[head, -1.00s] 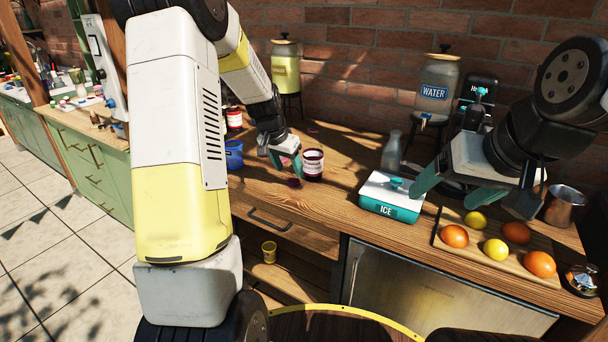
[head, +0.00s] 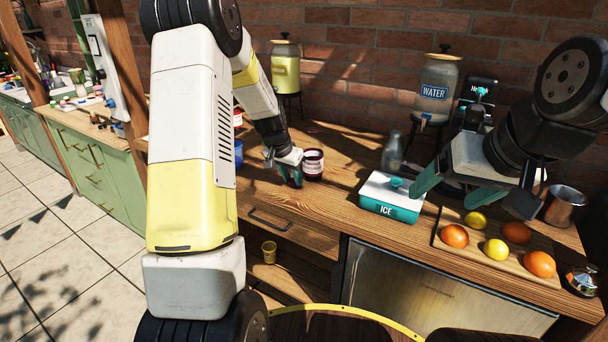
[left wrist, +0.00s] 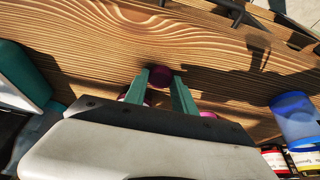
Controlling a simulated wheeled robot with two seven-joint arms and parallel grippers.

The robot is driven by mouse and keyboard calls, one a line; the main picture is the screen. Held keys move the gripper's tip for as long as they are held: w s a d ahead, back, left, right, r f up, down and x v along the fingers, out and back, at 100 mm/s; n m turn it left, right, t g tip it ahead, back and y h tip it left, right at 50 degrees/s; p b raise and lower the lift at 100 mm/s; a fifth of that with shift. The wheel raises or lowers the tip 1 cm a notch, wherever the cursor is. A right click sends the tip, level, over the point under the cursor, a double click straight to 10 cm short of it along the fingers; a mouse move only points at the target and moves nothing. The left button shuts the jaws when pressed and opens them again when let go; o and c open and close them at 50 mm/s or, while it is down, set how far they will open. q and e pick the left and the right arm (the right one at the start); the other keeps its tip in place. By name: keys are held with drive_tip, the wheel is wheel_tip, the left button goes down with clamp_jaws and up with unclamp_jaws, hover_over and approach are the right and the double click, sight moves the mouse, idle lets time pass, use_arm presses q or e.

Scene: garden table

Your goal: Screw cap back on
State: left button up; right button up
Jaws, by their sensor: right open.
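The small dark purple-pink cap (left wrist: 160,76) lies on the wooden counter near its front edge, between the two teal fingertips of my left gripper (left wrist: 160,84) in the left wrist view. The fingers stand on both sides of it; I cannot tell whether they press on it. In the head view my left gripper (head: 290,180) is low over the counter, just left of a dark red jar (head: 313,165) with a pale label. The jar is upright. My right gripper (head: 456,187) is open and empty above the counter, right of the ice box.
A white and teal ice box (head: 390,200) stands right of the jar. A board with fruit (head: 516,233) is at the right.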

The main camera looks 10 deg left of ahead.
sight(292, 183)
use_arm(q)
clamp_jaws()
drive_tip(key=shift+r, duration=0.5)
drive_tip(key=r, duration=0.2)
drive_tip(key=shift+s+d+r, duration=0.1)
drive_tip(key=shift+s+r, duration=0.2)
drive_tip(key=shift+r, duration=0.05)
drive_tip(key=s+d+r, duration=0.1)
drive_tip(key=s+d, duration=0.3)
drive_tip(key=s, duration=1)
drive_tip(key=shift+s+r, duration=0.15)
drive_tip(key=shift+s, duration=0.25)
drive_tip(key=shift+d, duration=0.1)
